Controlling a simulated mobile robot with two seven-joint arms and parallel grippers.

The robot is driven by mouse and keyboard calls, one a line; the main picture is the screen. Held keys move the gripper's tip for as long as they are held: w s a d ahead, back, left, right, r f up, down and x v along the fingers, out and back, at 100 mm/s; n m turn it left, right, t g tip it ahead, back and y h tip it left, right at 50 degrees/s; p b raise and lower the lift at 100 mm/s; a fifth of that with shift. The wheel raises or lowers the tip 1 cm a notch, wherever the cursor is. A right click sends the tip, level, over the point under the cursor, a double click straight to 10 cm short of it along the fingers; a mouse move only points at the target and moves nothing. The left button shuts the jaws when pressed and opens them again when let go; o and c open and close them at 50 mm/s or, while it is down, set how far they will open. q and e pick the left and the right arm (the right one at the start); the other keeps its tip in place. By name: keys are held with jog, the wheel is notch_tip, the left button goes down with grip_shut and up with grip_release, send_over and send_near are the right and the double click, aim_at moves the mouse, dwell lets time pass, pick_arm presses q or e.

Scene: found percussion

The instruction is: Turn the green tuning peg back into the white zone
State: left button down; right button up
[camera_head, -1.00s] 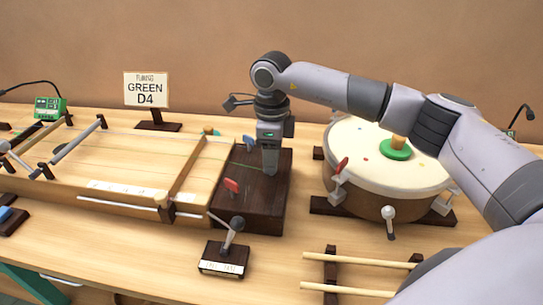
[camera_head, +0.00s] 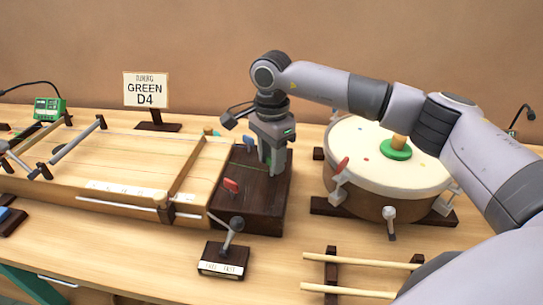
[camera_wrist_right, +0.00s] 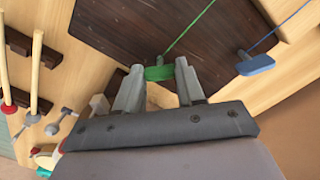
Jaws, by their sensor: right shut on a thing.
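The green tuning peg (camera_wrist_right: 159,73) shows in the right wrist view between the fingertips of my right gripper (camera_wrist_right: 161,82), with a green string running from it. My right gripper (camera_head: 272,165) is shut on this peg over the dark wooden peg block (camera_head: 240,207) in the head view. The fingers hide the peg there. A red peg (camera_head: 231,185) and a blue peg (camera_head: 249,144) stand on the same block. The blue peg also shows in the wrist view (camera_wrist_right: 256,66). No white zone can be made out at the green peg. My left gripper is not in view.
A sign (camera_head: 146,90) reading "GREEN D4" stands behind the stringed wooden board (camera_head: 115,160). A drum (camera_head: 372,165) stands close to the right of the block. A small lever stand (camera_head: 224,260) and drumsticks (camera_head: 360,262) lie in front.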

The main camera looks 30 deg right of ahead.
jog(key=shift+n, duration=0.3)
jog(key=o, duration=1)
jog(key=shift+o, duration=0.2)
jog(key=shift+r, duration=3.65)
